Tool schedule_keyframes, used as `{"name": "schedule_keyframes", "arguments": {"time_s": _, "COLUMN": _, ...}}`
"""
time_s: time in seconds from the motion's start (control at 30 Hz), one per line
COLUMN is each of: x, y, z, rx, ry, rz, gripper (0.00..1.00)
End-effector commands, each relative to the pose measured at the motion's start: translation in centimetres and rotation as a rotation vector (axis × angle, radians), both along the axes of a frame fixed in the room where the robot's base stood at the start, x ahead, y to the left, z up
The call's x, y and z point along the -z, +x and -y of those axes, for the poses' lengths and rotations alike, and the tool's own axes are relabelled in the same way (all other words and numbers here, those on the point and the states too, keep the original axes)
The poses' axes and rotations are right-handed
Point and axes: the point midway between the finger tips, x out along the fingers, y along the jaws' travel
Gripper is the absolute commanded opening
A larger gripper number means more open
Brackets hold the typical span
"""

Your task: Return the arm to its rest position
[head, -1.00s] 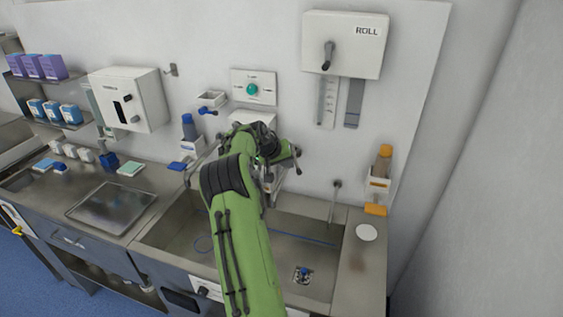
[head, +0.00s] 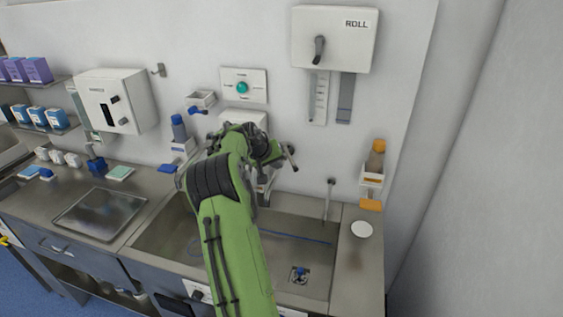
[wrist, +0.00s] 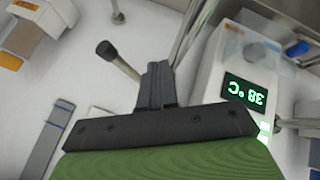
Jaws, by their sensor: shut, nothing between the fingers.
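My green arm reaches out over the sink (head: 318,262) in the head view, bent at its dark elbow joint, with its far end near the back wall. My gripper shows in the wrist view (wrist: 157,72); its two dark fingers are together with nothing between them. In the head view the arm's own links hide most of the gripper. A white unit with a green display (wrist: 243,90) reading 38 °C is just right of the fingers in the wrist view. A dark-tipped lever (wrist: 118,60) is to their left.
A white ROLL box (head: 335,38) hangs on the wall at upper right. A flat metal tray (head: 100,212) lies on the left counter. A panel with a green button (head: 242,87) is on the wall.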

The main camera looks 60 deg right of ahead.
Motion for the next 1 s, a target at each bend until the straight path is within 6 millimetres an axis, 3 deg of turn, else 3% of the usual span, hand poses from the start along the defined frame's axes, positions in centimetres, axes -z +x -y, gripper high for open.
{"name": "schedule_keyframes", "arguments": {"time_s": 0.2, "x": -4.6, "y": 1.2, "z": -4.0, "rx": -0.007, "ry": -0.002, "rz": 0.005, "gripper": 0.00}}
{"name": "schedule_keyframes", "arguments": {"time_s": 0.4, "x": -7.2, "y": 1.6, "z": -6.1, "rx": -0.007, "ry": -0.001, "rz": 0.003, "gripper": 0.00}}
{"name": "schedule_keyframes", "arguments": {"time_s": 0.87, "x": -7.7, "y": 1.8, "z": -6.8, "rx": -0.011, "ry": 0.004, "rz": 0.009, "gripper": 0.00}}
{"name": "schedule_keyframes", "arguments": {"time_s": 0.97, "x": -8.6, "y": 2.9, "z": -9.9, "rx": -0.063, "ry": 0.047, "rz": 0.060, "gripper": 0.00}}
{"name": "schedule_keyframes", "arguments": {"time_s": 1.0, "x": -9.1, "y": 3.6, "z": -12.4, "rx": -0.105, "ry": 0.081, "rz": 0.094, "gripper": 0.00}}
